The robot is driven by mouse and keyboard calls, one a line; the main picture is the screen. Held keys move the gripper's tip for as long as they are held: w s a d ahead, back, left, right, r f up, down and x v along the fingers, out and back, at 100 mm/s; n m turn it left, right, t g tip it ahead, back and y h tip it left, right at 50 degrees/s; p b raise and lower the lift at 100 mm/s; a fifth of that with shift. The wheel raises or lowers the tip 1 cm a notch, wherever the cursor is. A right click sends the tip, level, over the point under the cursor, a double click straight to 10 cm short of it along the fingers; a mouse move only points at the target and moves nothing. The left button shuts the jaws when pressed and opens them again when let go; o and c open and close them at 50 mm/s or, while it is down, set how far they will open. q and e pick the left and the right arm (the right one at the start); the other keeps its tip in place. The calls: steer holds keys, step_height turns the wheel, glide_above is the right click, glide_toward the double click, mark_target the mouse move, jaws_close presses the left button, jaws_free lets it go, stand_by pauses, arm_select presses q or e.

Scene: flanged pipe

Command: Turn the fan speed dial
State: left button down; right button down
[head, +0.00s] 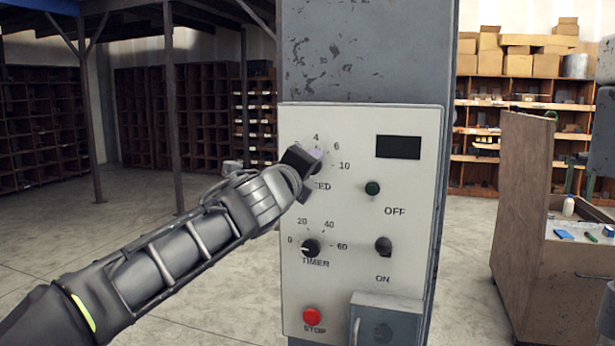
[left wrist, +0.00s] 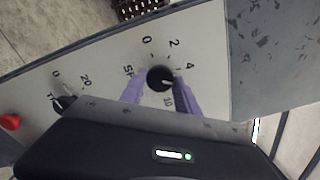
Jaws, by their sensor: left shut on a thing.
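The fan speed dial (left wrist: 160,79) is a round black knob on a pale control panel (head: 360,285). In the left wrist view it sits between the two purple fingers of my left gripper (left wrist: 159,82), with the numbers 0, 2, 4 and 10 around it. A small light mark shows on the knob; its exact reading is unclear. In the head view my left gripper (head: 312,158) covers the dial and part of the speed label, with 4, 6 and 10 showing around it. The gripper is shut on the dial. My right gripper is not in view.
Below are the timer dial (head: 310,248) and a red stop button (head: 312,317). To the right are a dark display (head: 398,147), a green button (head: 372,188), a black switch (head: 383,246) and a grey box (head: 386,320). A wooden cabinet (head: 530,230) stands further right.

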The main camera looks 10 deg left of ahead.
arm_select(q)
steer(key=n+b, duration=1)
steer(key=n, duration=1.4)
steer(key=shift+f+b, duration=0.15)
steer(key=shift+b, duration=0.2)
steer(key=c, duration=0.9)
jaws_free()
